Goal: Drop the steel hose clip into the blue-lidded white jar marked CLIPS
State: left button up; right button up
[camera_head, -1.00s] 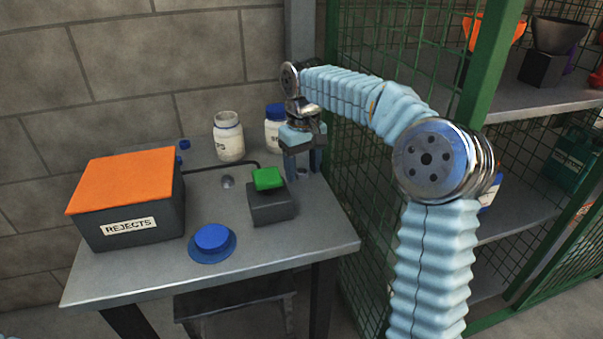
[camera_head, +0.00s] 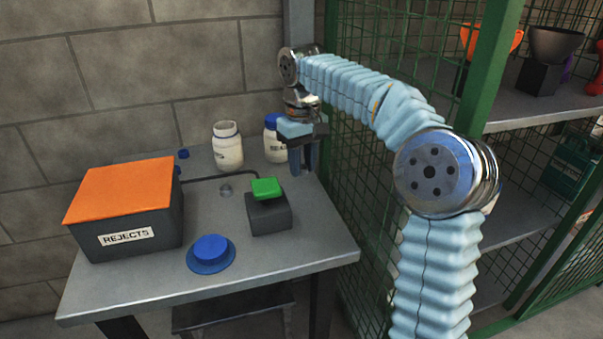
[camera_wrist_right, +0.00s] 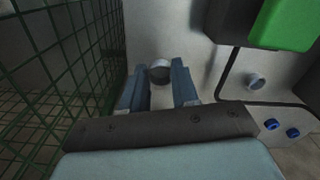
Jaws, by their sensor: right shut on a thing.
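The steel hose clip (camera_wrist_right: 160,70) shows in the right wrist view as a round grey piece between my right fingertips. My right gripper (camera_head: 302,168) is shut on it, raised above the bench's back right corner; the clip is hard to make out in the head view. The white jar (camera_head: 228,147) stands upright at the back, left of the gripper. Its top looks open, without a lid. Its label is turned and only partly readable. A second white jar (camera_head: 275,141) with a blue lid and a label starting "SEA" stands beside the gripper. My left gripper is out of view.
An orange-topped REJECTS box (camera_head: 125,220), a blue round lid-like piece (camera_head: 210,252) and a green-topped block (camera_head: 268,205) occupy the bench (camera_head: 190,293). A small round metal piece (camera_head: 226,190) lies mid-bench. Green mesh (camera_head: 365,240) stands close right of the gripper.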

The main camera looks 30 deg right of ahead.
jog(key=s+a+r+b, duration=0.1)
jog(key=s+a+r, duration=0.3)
jog(key=s+r, duration=0.4)
jog(key=s, duration=0.4)
jog(key=shift+a+r, duration=0.15)
jog(key=shift+a, duration=0.1)
